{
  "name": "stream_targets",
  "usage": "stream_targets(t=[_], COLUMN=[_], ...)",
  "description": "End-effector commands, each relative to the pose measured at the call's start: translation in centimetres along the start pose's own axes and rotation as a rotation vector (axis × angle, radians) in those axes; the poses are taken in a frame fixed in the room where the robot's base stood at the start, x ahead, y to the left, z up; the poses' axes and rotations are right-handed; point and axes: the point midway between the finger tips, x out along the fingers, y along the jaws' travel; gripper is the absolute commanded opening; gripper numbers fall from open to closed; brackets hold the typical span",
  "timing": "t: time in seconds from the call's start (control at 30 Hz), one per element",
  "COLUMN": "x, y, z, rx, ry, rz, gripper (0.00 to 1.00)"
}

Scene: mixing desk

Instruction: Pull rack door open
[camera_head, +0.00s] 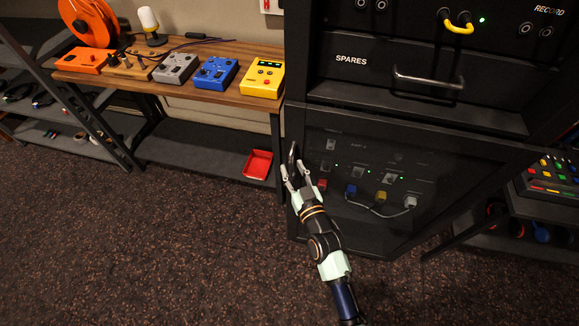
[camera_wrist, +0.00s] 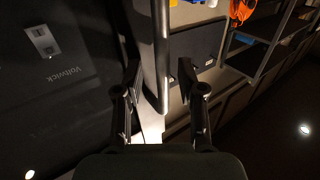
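The rack door (camera_head: 375,230) is the dark, see-through lower front panel of the black rack in the head view, and it looks shut. Its upright bar handle (camera_head: 293,155) is at the door's left edge. My gripper (camera_head: 296,172) is at this handle. In the wrist view the grey handle (camera_wrist: 161,55) runs upright between the two fingertips of my gripper (camera_wrist: 159,75). The fingers are open, one on each side of the bar, with a gap visible on both sides. The door's dark face (camera_wrist: 60,75) fills the left of the wrist view.
A drawer marked SPARES (camera_head: 400,75) with its own handle is above the door. A wooden bench (camera_head: 225,88) with several coloured boxes stands left of the rack, and a red tray (camera_head: 258,164) lies below it. The carpet (camera_head: 180,250) in front is clear.

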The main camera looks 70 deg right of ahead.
Motion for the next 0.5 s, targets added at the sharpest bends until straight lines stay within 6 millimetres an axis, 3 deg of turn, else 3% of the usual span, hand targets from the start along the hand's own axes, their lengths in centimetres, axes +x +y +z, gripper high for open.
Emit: stream_targets(t=[0.13,0.37,0.5], x=[1.33,1.48,1.46], y=[-0.03,-0.02,-0.02], z=[0.07,0.01,0.01], rx=[0.0,0.0,0.0], ry=[-0.001,-0.001,-0.001], rz=[-0.001,0.0,0.0], gripper=[0.39,0.39,0.19])
